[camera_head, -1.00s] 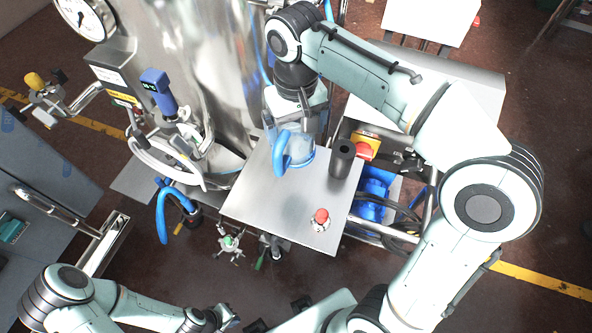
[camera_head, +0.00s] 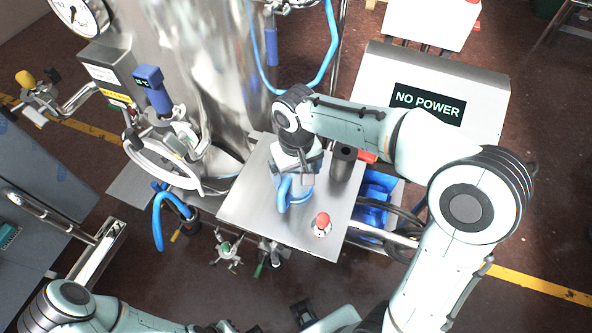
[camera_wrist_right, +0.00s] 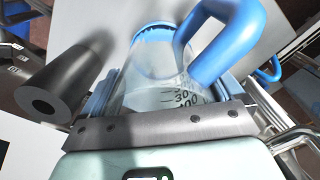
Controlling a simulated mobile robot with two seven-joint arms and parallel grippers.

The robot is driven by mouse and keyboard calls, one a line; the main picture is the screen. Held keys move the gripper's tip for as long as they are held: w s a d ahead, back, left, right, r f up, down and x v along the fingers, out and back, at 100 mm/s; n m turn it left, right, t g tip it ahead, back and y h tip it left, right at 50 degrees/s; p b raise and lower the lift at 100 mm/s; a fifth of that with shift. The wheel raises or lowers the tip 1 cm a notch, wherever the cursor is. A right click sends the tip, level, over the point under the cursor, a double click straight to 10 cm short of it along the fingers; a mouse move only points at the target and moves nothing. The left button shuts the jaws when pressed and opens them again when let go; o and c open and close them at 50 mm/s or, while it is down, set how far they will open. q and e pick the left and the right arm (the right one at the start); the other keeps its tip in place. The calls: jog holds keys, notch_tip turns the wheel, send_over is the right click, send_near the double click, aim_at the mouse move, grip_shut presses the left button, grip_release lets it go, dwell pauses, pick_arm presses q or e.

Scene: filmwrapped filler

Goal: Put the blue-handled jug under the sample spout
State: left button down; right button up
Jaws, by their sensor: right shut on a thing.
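The clear jug shows in the right wrist view (camera_wrist_right: 155,70), with a blue rim, printed marks and a blue handle. My right gripper (camera_wrist_right: 165,95) is shut on it, one finger on each side. In the head view the right gripper (camera_head: 296,178) covers most of the jug, and its blue handle (camera_head: 284,196) shows over the steel table. I cannot tell whether the jug touches the table. My left gripper (camera_head: 224,327) is mostly cut off at the bottom edge, and its jaws cannot be made out. I cannot tell which fitting is the sample spout.
A dark hollow cylinder (camera_head: 344,163) stands close right of the jug. A red-topped small bottle (camera_head: 321,224) stands near the front edge of the steel table (camera_head: 245,210). The steel tank (camera_head: 200,60) and a blue-topped gauge fitting (camera_head: 153,90) are behind and left.

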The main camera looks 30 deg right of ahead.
jog(key=shift+f, duration=0.15)
jog(key=o, duration=0.7)
jog(key=shift+o, duration=0.2)
